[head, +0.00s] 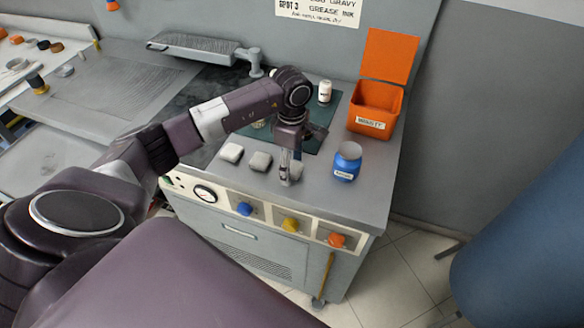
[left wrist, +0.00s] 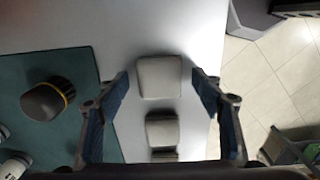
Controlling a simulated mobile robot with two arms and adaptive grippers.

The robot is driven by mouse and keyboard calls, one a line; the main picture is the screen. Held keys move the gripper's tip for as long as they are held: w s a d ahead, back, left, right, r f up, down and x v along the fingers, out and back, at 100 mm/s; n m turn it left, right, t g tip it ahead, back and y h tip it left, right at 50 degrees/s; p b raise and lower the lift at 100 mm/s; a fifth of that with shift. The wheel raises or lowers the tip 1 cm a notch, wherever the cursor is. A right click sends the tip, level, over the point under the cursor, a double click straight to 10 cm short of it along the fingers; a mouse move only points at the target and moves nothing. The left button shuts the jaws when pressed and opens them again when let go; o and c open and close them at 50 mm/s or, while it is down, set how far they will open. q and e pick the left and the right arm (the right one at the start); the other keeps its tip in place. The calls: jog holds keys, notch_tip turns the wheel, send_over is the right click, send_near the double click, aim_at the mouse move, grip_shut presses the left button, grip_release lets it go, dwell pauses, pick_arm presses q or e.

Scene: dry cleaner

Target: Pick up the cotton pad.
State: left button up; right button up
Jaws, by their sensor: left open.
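Three small, pale, rounded square pads lie in a row on the grey counter; I cannot tell their material. The right-hand pad (head: 295,171) is partly hidden by my left gripper (head: 286,172). The middle pad (head: 260,161) and the left-hand pad (head: 231,152) lie apart from it. In the left wrist view, my left gripper (left wrist: 162,88) is open and empty, pointing down, with one pad (left wrist: 159,77) between its blue-lined fingertips and gaps on both sides. A second pad (left wrist: 162,130) lies below it in that view. My right gripper is not in view.
A blue labelled jar (head: 347,161) stands right of the pads. An orange open-lidded bin (head: 375,107) and a white bottle (head: 325,91) stand behind. A dark-capped container (left wrist: 45,100) stands on the green mat (left wrist: 60,67). The counter's front edge is close to the pads.

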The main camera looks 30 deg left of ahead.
aim_at(293, 167)
pick_arm(q)
jog(key=c, duration=1)
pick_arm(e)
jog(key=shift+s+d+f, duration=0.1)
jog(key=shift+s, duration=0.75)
pick_arm(q)
jog(key=shift+w+r, duration=0.1)
jog(key=shift+r, duration=0.05)
